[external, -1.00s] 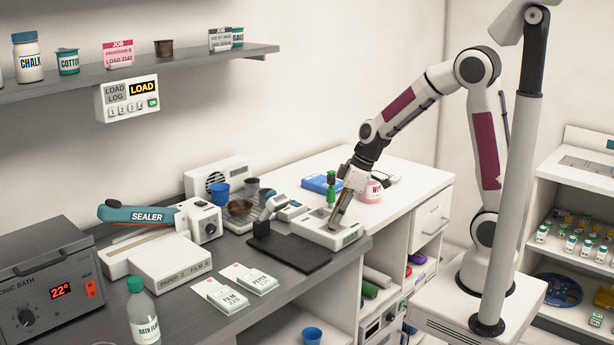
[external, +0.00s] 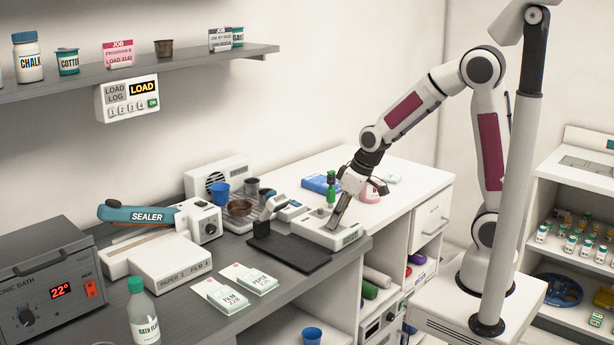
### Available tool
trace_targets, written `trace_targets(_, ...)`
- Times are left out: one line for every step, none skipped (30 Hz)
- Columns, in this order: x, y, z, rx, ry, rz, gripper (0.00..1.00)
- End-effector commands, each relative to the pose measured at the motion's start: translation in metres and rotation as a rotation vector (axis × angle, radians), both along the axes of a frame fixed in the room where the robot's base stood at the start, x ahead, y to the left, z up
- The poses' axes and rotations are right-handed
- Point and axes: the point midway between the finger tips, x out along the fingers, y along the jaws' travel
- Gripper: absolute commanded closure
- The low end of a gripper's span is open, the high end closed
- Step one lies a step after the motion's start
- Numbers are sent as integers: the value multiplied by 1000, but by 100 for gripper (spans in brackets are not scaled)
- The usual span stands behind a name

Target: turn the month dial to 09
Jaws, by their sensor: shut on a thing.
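A green-topped stamp (external: 331,186) stands close behind my gripper. A pink-labelled tub (external: 370,194) and a blue box (external: 319,184) are near it. A black mat (external: 290,252) lies in front left. The white counter (external: 420,187) to the right is mostly clear.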

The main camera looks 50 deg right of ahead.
Motion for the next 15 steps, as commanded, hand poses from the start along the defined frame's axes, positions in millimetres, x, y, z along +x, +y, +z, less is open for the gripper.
trace_targets(0, 1, 0, 0, -2, -13, 100)
trace_targets(0, 1, 0, 0, -1, -23, 100)
trace_targets(0, 1, 0, -1, -2, -35, 100)
trace_targets(0, 1, 0, 0, -2, -46, 100)
trace_targets(0, 1, 0, 0, -2, -56, 100)
trace_targets(0, 1, 0, 0, -2, -70, 100)
trace_targets(0, 1, 0, 0, -2, -79, 100)
trace_targets(0, 1, 0, 0, -2, -89, 100)
trace_targets(0, 1, 0, -1, -2, -101, 100)
trace_targets(0, 2, 0, 0, -2, -111, 100)
trace_targets(0, 2, 0, 0, -2, -121, 100)
trace_targets(0, 2, 0, 0, -2, -134, 100)
trace_targets(0, 2, 0, 0, -2, -144, 100)
trace_targets(0, 2, 0, 0, -1, -154, 100)
trace_targets(0, 2, 0, 0, -2, -167, 100)
